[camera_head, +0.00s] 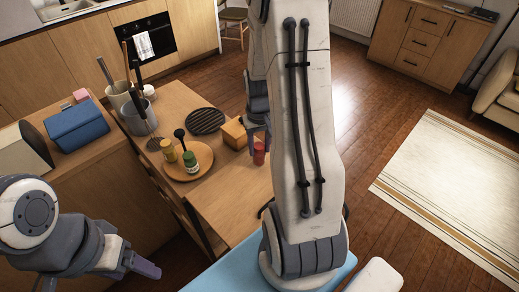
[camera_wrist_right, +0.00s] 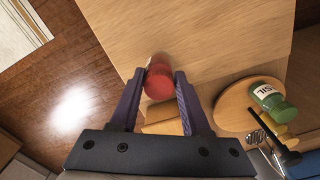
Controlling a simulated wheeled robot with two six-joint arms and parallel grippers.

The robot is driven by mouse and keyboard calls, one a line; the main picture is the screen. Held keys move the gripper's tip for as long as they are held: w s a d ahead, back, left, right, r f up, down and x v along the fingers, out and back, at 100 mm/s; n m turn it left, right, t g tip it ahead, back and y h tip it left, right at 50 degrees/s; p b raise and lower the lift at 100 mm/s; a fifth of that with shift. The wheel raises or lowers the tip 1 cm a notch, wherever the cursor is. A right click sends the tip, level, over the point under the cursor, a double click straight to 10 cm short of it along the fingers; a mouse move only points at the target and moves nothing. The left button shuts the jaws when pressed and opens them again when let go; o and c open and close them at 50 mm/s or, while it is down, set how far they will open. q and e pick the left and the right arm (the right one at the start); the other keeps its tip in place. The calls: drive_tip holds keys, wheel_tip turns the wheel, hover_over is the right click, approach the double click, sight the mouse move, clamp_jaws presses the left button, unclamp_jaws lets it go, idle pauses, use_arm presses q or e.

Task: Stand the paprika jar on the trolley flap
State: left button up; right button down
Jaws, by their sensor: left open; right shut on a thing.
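The paprika jar (camera_head: 259,154) is small and red, and it hangs upright or nearly so below my right gripper (camera_head: 257,127) in the head view. In the right wrist view the red jar (camera_wrist_right: 158,80) is between the two fingers of my right gripper (camera_wrist_right: 156,88), which is shut on it. The trolley flap (camera_head: 232,200) is the bare light wood surface at the near end of the trolley. The jar is by the flap's right edge; I cannot tell whether its base touches the wood. My left gripper (camera_head: 146,268) is open and empty, low at the left.
A round wooden board (camera_head: 205,152) holds a green basil jar (camera_head: 190,162), a yellow jar (camera_head: 168,150) and a black-handled utensil. A wooden block (camera_head: 234,134) stands close to the paprika jar. A black trivet (camera_head: 206,121) lies behind. The flap's near part is clear.

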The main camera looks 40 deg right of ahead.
drive_tip(key=shift+f, duration=1.1)
drive_tip(key=shift+f, duration=0.15)
drive_tip(key=shift+c, duration=1.8)
unclamp_jaws()
